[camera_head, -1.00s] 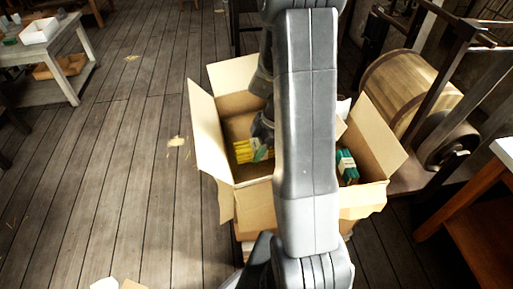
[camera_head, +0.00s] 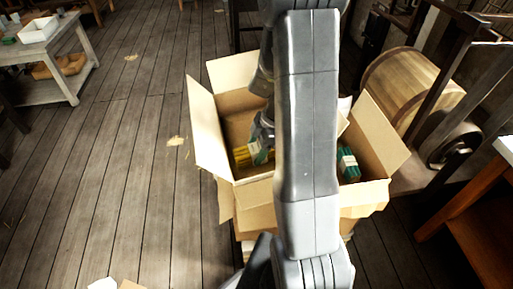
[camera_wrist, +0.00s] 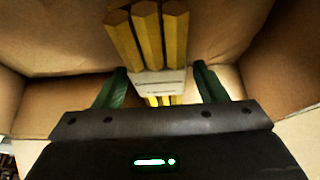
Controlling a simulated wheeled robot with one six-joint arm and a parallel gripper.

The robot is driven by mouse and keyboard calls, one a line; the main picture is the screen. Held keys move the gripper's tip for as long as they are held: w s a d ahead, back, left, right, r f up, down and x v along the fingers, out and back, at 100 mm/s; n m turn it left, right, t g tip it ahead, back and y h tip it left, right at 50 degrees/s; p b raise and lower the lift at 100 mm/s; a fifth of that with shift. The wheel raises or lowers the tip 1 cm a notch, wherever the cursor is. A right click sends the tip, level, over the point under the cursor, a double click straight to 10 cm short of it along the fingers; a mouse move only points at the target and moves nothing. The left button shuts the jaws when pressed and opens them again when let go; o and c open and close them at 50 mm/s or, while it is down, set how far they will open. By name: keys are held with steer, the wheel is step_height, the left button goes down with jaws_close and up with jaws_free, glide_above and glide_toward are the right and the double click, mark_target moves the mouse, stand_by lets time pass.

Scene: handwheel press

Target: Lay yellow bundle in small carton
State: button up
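The yellow bundle (camera_head: 242,156), several yellow sticks in a pale band, lies low inside the open carton (camera_head: 205,135) in the head view. The bundle also shows in the wrist view (camera_wrist: 148,40), with its band between my green fingertips. My gripper (camera_wrist: 162,80) is open around the bundle, with a narrow gap visible on each side of the band. In the head view my gripper (camera_head: 264,140) reaches down into the carton at the bundle. My arm hides the carton's middle, so I cannot tell whether it is one box or two side by side.
A green bundle (camera_head: 347,165) lies in the right part of the carton area. Raised flaps surround the opening. A wooden drum (camera_head: 410,88) and dark frame stand to the right. A pale table (camera_head: 65,82) stands at the far left. The floor between is mostly clear.

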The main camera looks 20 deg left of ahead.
steer(key=shift+r, duration=0.1)
steer(key=r+p, duration=0.1)
steer(key=p, duration=0.1)
steer(key=shift+r+p, duration=0.3)
steer(key=shift+r, duration=0.05)
steer(key=v, duration=1.1)
steer(key=shift+d+b, duration=0.15)
steer(key=shift+b, duration=0.25)
